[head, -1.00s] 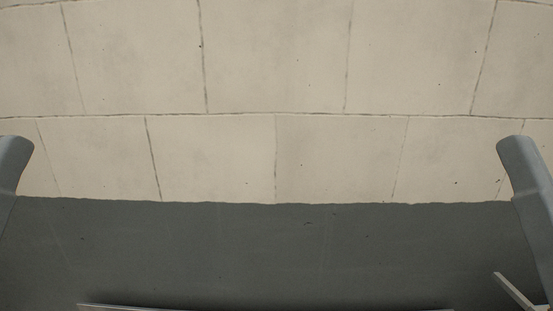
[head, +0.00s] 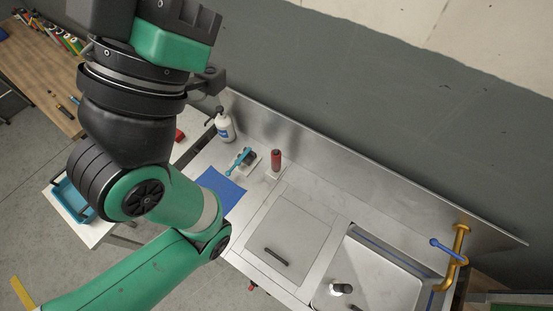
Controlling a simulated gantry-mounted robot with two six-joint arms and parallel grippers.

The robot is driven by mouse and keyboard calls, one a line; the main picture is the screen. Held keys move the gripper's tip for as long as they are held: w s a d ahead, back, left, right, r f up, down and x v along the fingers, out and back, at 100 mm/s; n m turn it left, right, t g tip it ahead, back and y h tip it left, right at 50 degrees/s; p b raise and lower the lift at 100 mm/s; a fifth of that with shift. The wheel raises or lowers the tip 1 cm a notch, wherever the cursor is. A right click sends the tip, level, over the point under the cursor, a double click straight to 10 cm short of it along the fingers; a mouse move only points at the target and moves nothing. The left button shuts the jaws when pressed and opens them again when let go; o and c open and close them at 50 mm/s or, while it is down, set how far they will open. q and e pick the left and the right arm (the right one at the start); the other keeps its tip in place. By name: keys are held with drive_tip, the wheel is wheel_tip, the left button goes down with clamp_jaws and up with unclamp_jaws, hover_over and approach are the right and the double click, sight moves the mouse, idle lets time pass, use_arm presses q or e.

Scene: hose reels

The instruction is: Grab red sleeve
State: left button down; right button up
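A red upright cylinder (head: 276,160), which looks like the red sleeve, stands on the metal counter near its back wall. My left arm comes in from the lower left and bends up to the top of the head view. Its gripper end (head: 178,30) is at the top edge, above and left of the red cylinder and well apart from it. The fingers cannot be made out clearly, so I cannot tell whether they are open or shut. My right gripper is not in view.
A white pump bottle (head: 224,125) and a blue-handled brush (head: 239,161) stand left of the cylinder. A blue cloth (head: 221,188) lies in front. A sink (head: 376,280) and brass tap (head: 459,243) are at the right. A wooden bench (head: 40,70) is at far left.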

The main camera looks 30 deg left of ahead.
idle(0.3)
use_arm(q)
drive_tip(key=shift+c, duration=0.4)
unclamp_jaws()
